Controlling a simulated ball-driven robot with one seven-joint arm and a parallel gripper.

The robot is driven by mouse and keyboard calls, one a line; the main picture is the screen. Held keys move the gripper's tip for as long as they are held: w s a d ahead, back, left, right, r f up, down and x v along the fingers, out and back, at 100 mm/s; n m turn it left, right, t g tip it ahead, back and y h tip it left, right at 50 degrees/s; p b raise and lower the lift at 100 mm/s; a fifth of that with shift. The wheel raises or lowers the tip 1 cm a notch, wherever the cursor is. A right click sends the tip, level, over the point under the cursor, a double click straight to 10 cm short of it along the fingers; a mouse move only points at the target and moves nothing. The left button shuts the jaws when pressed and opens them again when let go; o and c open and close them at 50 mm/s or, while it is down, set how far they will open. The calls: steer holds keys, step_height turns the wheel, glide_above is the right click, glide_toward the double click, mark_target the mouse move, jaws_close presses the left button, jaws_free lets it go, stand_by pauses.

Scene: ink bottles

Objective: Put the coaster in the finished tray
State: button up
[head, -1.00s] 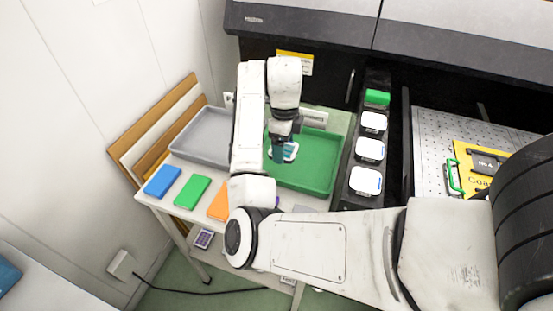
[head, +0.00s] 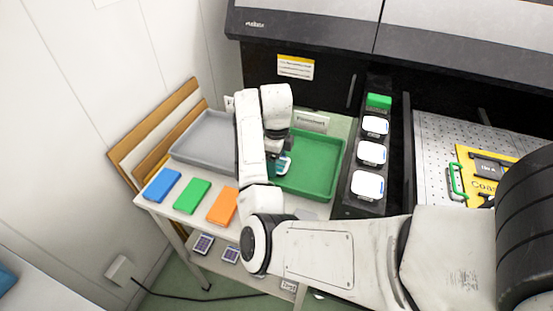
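The coaster (head: 284,167), a small white and teal piece, is at the left end of the green tray (head: 318,193). A white sign (head: 311,122) stands at that tray's back edge, its small lettering hard to read; I take this as the finished tray. My gripper (head: 278,153) points down over the tray's left part, with the coaster at its fingertips. It appears shut on the coaster, though my arm hides part of the fingers. I cannot tell whether the coaster touches the tray floor.
A grey tray (head: 204,137) stands left of my arm. Blue (head: 162,184), green (head: 192,195) and orange (head: 223,206) blocks lie along the table's front. White-topped bottles (head: 368,185) stand in a dark rack at right. The green tray's middle and right are clear.

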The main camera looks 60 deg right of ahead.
steer(key=o, duration=1.1)
steer(key=shift+f, duration=0.1)
step_height(320, 180, up, 12)
steer(key=p, duration=0.1)
steer(key=shift+p, duration=0.3)
